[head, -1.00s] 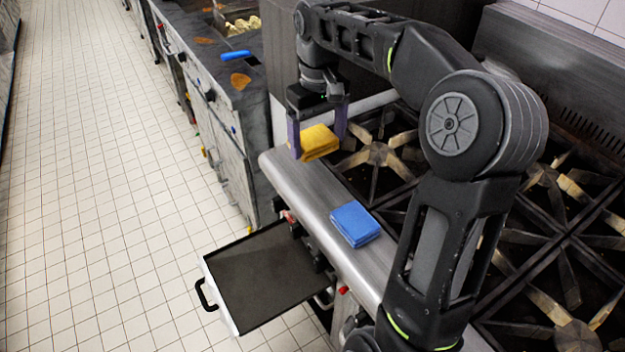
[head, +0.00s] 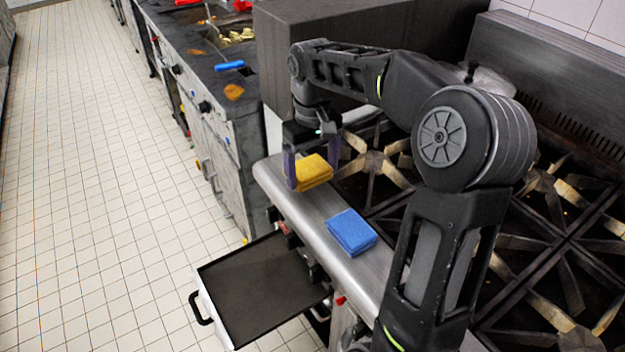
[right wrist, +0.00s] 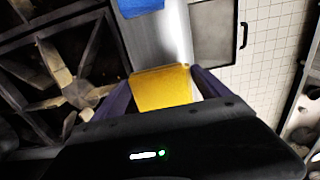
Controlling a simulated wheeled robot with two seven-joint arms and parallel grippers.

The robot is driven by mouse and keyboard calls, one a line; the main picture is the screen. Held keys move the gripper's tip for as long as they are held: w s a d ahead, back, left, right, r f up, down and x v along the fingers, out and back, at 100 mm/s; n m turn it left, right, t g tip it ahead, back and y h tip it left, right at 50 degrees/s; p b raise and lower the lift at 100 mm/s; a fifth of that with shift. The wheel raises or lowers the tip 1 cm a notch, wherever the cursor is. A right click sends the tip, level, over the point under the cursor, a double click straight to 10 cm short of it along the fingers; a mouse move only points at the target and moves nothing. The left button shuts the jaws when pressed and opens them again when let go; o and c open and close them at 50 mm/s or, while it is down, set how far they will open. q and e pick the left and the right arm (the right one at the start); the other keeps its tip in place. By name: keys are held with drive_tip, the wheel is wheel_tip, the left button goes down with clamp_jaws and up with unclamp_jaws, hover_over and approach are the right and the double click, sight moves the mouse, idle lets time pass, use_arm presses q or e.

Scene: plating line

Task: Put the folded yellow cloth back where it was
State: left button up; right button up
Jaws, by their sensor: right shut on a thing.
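The folded yellow cloth (head: 311,172) is between the fingers of my right gripper (head: 312,176), at the far end of the stove's steel front ledge (head: 310,216). My right gripper is shut on it, pointing down. The cloth is low over the ledge; I cannot tell whether it touches. The right wrist view also shows the yellow cloth (right wrist: 162,88) between both fingers of the right gripper (right wrist: 160,85). My left gripper is in neither view.
A folded blue cloth (head: 351,232) lies on the ledge, nearer than the yellow one. An open drawer (head: 203,275) with a black handle juts out below the ledge. Burner grates (head: 545,240) lie right of the ledge. Bare ledge shows between the cloths.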

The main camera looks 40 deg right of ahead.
sight(313, 185)
wheel_tip(313, 185, down, 4)
drive_tip(key=shift+r, duration=0.15)
drive_tip(key=shift+s+a+f, duration=0.1)
drive_tip(key=shift+f, duration=0.3)
drive_tip(key=o, duration=1.1)
drive_tip(key=shift+c, duration=0.2)
drive_tip(key=shift+o, duration=1.1)
drive_tip(key=shift+s, duration=0.1)
drive_tip(key=shift+f, duration=0.1)
